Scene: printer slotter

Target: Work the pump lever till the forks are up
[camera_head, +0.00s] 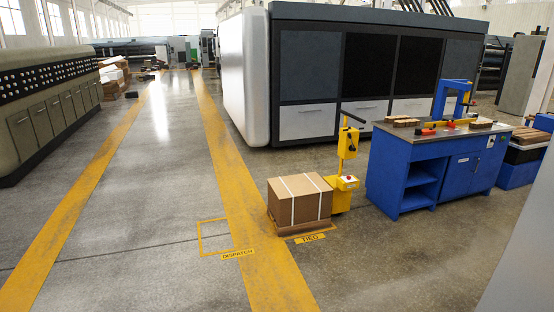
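A yellow pallet truck (347,145) stands right behind a strapped cardboard box (300,200), between the box and a blue workbench. A black bar (353,117), which looks like its lever, slants at the top of the yellow post. The box rests on a low wooden pallet (285,231) at the floor marking TIED (310,239). The forks are hidden under the load, so I cannot tell their height. Neither of my grippers is in view.
The blue workbench (405,165) with a strapping tool stands close to the truck's right. A large printing machine (300,70) is behind. An empty outlined DISPATCH square (237,254) lies left of the box. The grey floor lane (150,180) on the left is clear.

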